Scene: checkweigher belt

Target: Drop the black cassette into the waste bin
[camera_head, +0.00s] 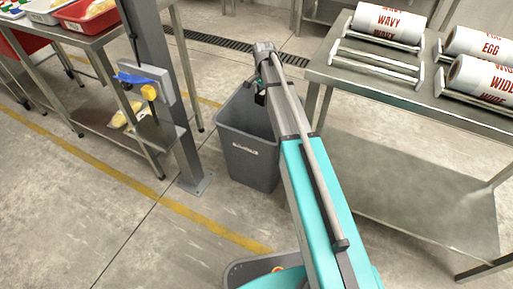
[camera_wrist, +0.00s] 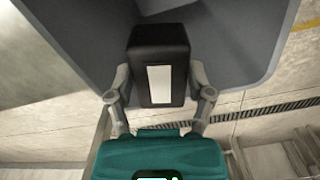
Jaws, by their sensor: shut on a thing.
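The black cassette (camera_wrist: 158,60), with a white label, is held between the fingers of my gripper (camera_wrist: 158,88) in the wrist view. In the wrist view the cassette shows in front of the grey waste bin (camera_wrist: 232,45), over its opening. In the head view the bin (camera_head: 250,160) stands on the floor, and my arm reaches over its right and back part. My gripper is shut on the cassette. In the head view the gripper is mostly hidden by my arm, and a small dark piece near the arm's end may be the cassette. Most of the bin's inside is hidden.
A steel table (camera_head: 420,95) with rolls on racks (camera_head: 390,25) stands to the right. A post (camera_head: 160,90) with a blue and yellow fixture stands left of the bin. A table with red trays (camera_head: 85,15) is at upper left. A floor drain (camera_head: 215,40) runs behind.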

